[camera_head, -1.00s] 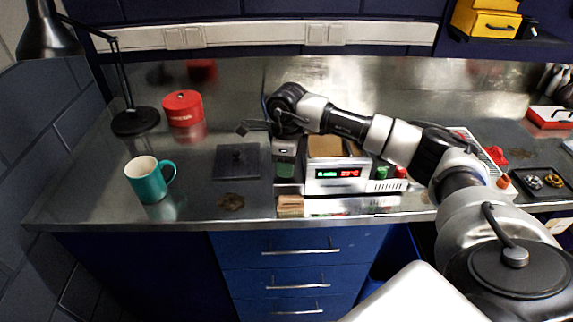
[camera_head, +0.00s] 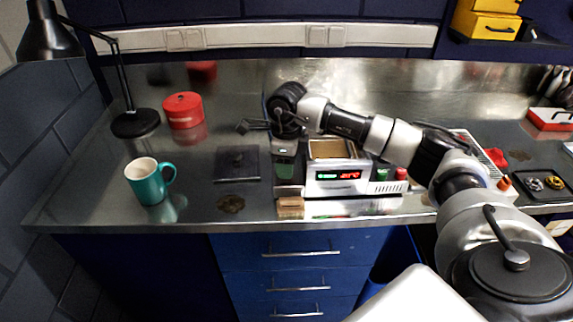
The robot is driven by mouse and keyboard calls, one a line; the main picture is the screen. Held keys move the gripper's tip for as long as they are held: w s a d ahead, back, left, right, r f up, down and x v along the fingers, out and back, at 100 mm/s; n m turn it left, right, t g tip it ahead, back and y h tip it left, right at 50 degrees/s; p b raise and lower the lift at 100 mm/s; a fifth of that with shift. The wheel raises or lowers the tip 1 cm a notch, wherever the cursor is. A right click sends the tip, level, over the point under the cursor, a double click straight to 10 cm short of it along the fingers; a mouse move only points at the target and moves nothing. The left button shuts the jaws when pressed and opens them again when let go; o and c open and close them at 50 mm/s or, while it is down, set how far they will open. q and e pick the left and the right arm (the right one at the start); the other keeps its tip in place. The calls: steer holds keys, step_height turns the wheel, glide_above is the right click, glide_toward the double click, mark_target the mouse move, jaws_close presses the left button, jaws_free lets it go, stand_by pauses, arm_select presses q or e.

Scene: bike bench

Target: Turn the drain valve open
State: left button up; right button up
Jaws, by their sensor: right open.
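The bench cleaner (camera_head: 340,188) is a white and steel box with an open tank and a lit green and red display, at the middle of the bench. No drain valve can be made out on it; my right arm and wrist cover part of its left and back. My right gripper (camera_head: 243,127) is open and empty, its dark fingers pointing left above the bench, behind the dark square plate and left of the cleaner. My left gripper is not in view.
A teal mug (camera_head: 150,183), a red tin (camera_head: 183,109) and a black lamp (camera_head: 135,122) stand at the left. A dark square plate (camera_head: 237,164) lies left of the cleaner. A black parts tray (camera_head: 543,185) lies at the right.

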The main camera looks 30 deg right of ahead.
step_height(320, 180, up, 10)
steer(key=b, duration=0.1)
steer(key=shift+w+d+r+b, duration=0.15)
steer(key=shift+w+r+b, duration=0.1)
steer(key=shift+b, duration=0.1)
